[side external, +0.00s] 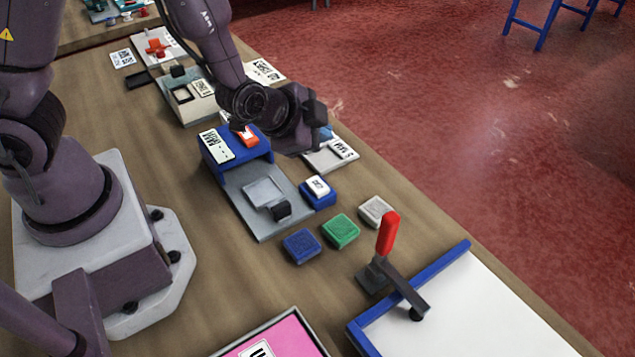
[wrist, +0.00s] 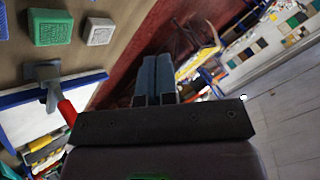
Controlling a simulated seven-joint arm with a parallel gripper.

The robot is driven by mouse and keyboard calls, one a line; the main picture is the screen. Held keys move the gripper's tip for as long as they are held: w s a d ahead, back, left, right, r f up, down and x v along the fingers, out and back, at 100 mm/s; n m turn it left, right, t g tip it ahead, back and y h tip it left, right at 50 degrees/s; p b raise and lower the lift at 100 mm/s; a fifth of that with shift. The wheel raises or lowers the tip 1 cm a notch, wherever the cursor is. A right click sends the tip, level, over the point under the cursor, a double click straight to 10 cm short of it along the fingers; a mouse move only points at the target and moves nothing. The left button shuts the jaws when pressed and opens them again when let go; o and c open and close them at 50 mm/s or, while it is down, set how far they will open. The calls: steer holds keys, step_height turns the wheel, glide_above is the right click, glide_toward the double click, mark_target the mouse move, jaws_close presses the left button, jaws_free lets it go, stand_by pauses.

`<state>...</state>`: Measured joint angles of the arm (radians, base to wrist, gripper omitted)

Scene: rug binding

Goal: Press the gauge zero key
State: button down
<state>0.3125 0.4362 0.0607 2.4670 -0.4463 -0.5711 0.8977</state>
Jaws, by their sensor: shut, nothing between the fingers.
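A blue block with a white, lettered key cap (side external: 317,186) stands on the bench beside the gauge, in the side view; its lettering is too small to read, and it may be the zero key. The gauge (side external: 265,190) has a blue upper housing with an orange part and a flat grey plate with a small black block. My gripper is above and behind the gauge's blue housing in the side view, apart from the white key, with its fingertips mostly hidden. In the wrist view, my gripper (wrist: 155,80) is shut and empty, its fingers pointing out towards the room.
Blue (side external: 302,245), green (side external: 341,231) and grey (side external: 375,211) blocks stand in front of the gauge. A red-handled lever (side external: 387,235) rises beside a blue-edged white board (side external: 480,310). A pink-faced tray (side external: 275,340) lies near the front. Open bench lies left of the gauge.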

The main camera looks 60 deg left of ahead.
mark_target(318, 187)
steer(key=shift+f, duration=0.1)
steer(key=shift+f, duration=4.35)
steer(key=shift+f, duration=0.4)
steer(key=shift+f, duration=0.4)
steer(key=shift+r, duration=0.8)
steer(key=shift+r, duration=0.15)
steer(key=shift+r, duration=2.4)
